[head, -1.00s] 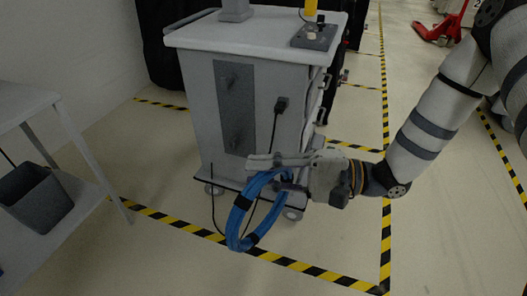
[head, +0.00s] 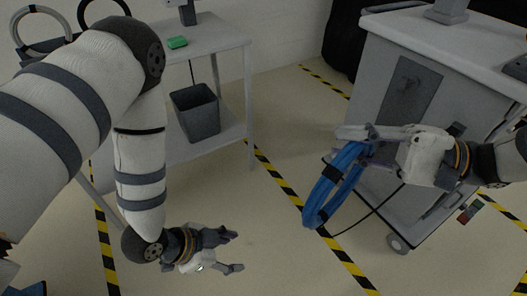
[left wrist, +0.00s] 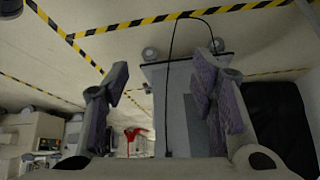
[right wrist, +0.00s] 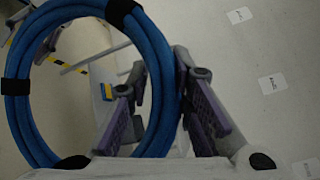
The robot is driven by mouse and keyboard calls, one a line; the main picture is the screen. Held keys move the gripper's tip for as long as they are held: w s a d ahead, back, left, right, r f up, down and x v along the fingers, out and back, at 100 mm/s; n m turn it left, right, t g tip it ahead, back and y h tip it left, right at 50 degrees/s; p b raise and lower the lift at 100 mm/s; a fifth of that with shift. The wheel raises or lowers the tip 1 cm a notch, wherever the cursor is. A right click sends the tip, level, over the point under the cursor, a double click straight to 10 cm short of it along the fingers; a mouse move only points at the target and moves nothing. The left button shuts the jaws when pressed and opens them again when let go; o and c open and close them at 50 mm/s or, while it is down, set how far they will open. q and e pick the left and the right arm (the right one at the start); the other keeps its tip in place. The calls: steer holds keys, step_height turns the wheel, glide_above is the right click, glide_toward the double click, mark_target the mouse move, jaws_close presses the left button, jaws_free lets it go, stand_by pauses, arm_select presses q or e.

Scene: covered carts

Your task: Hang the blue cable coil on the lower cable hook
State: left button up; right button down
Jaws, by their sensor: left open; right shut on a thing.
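The blue cable coil (head: 325,190), bound with black bands, hangs from my right gripper (head: 357,146) in front of the cart's side, above the floor. In the right wrist view the coil (right wrist: 152,50) passes between the fingers (right wrist: 160,105), which are shut on it. The cart's dark panel (head: 408,80) is partly hidden behind the right gripper. I cannot make out the lower cable hook there. My left gripper (head: 235,252) is open and empty, low over the floor at the lower middle. In the left wrist view its fingers (left wrist: 165,95) stand apart, with the cart beyond.
The grey cart (head: 378,52) stands on wheels at the right, with a black cable down to the floor. A side table (head: 215,38) at the back left holds a green block (head: 177,42); a dark bin (head: 196,112) sits on its lower shelf. Open floor lies between.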

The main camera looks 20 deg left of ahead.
arm_select(q)
steer(key=w+d+r+m+t+h, duration=0.1)
steer(key=w+d+r+m+h, duration=0.3)
steer(key=r+m, duration=0.4)
steer(key=w+d+r+m+t+h, duration=0.1)
steer(key=w+d+r+m+h, duration=0.1)
steer(key=w+r+m+h, duration=0.45)
step_height(320, 180, up, 6)
steer(key=m+g, duration=0.2)
steer(key=m, duration=0.6)
steer(key=m+g+h, duration=0.3)
steer(key=m+g, duration=0.3)
steer(key=m, duration=0.4)
glide_toward(334, 179)
steer(key=w+a+f, duration=0.1)
steer(key=w+a, duration=0.1)
steer(key=shift+g, duration=0.3)
steer(key=d, duration=0.4)
steer(key=s+d, duration=0.1)
steer(key=d, duration=0.7)
steer(key=shift+s+d, duration=0.1)
steer(key=shift+s, duration=0.15)
steer(key=shift+f, duration=0.1)
jaws_close()
arm_select(e)
steer(key=shift+r, duration=0.15)
steer(key=c, duration=1.4)
jaws_free()
steer(key=shift+o, duration=0.2)
